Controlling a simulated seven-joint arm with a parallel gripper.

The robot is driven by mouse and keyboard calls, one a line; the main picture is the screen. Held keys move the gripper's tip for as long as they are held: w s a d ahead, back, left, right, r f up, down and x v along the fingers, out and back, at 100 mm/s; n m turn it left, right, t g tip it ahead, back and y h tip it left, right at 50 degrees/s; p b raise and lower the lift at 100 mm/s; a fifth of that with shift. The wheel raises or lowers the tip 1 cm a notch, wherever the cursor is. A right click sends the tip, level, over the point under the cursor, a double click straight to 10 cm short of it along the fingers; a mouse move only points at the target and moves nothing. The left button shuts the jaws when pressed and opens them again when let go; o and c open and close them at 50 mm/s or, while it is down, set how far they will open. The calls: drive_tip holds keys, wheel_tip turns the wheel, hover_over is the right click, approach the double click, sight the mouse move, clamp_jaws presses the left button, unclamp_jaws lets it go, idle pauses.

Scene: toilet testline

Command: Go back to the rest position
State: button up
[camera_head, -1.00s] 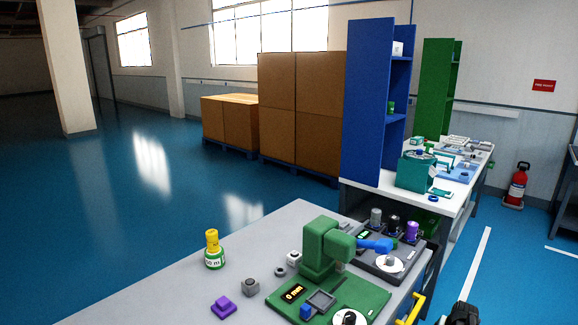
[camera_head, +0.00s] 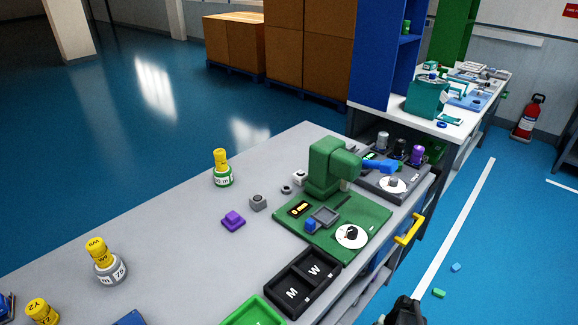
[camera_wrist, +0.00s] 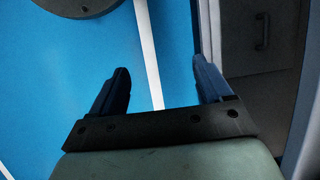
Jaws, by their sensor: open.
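My gripper (camera_wrist: 162,92) shows in the wrist view with its two dark blue fingers spread apart and nothing between them. It hangs over the blue floor (camera_wrist: 90,70), beside a grey cabinet side (camera_wrist: 262,95) on the right of that view. A white floor line (camera_wrist: 150,60) passes behind the gap between the fingers. In the head view only a dark part at the bottom edge, right of the table, may be mine; the fingers cannot be made out there.
The grey worktable (camera_head: 180,270) carries a green machine (camera_head: 335,165), a black M/W tray (camera_head: 302,279), a green tray (camera_head: 254,315), yellow-topped bottles (camera_head: 107,262) and a purple part (camera_head: 233,220). A yellow handle (camera_head: 409,229) juts from its right side. Two small blocks (camera_head: 438,293) lie on the floor.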

drive_tip(key=s+a+n+g+h, duration=0.3)
drive_tip(key=s+a+n, duration=0.5)
drive_tip(key=s+a, duration=0.7)
drive_tip(key=s+g, duration=0.1)
drive_tip(key=s, duration=0.3)
drive_tip(key=shift+a+g+h, duration=0.2)
drive_tip(key=shift+g+h, duration=0.2)
